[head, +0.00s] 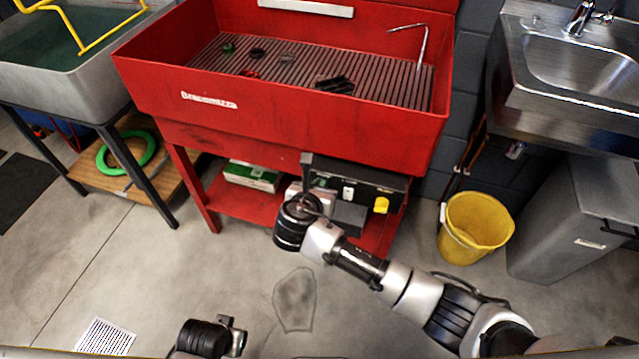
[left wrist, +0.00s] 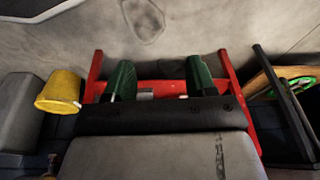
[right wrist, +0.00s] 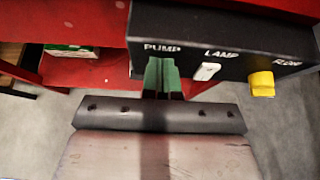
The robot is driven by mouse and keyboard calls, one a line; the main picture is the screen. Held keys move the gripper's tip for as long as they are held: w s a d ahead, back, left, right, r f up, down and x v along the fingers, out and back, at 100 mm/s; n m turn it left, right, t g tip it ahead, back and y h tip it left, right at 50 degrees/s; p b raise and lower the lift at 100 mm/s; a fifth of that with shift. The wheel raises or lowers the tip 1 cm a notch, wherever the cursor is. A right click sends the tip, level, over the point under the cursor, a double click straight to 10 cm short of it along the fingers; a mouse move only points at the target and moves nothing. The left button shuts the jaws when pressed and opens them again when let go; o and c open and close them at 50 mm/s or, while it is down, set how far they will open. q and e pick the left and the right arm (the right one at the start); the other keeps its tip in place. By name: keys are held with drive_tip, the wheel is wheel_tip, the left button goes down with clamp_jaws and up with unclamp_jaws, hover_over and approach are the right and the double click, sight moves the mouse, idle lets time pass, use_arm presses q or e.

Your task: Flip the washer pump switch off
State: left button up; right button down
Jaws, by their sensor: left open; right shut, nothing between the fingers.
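The black control box (right wrist: 225,42) is fixed under the red parts washer and also shows in the head view (head: 362,177). It carries the labels PUMP, LAMP and FLOW. My right gripper (right wrist: 161,78) is shut and empty, its green fingertips right in front of the box just below the PUMP label. The pump switch is hidden behind the fingers, so its position and any contact cannot be told. In the head view the right wrist also covers that end of the box. My left gripper (left wrist: 160,80) is open and empty, away from the box.
A white lamp switch (right wrist: 207,71) and a yellow flow knob (right wrist: 262,84) sit right of the PUMP label. The red washer basin (head: 285,115) overhangs the box. Boxes (head: 252,176) lie on the lower shelf. A yellow bucket (head: 472,228) stands to the right. The front floor is mostly clear.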

use_arm(q)
drive_tip(key=f, duration=0.2)
drive_tip(key=s+f+p, duration=0.1)
drive_tip(key=shift+s+a+f, duration=0.1)
drive_tip(key=shift+f, duration=0.3)
use_arm(e)
drive_tip(key=shift+r, duration=0.35)
use_arm(q)
drive_tip(key=shift+r, duration=0.1)
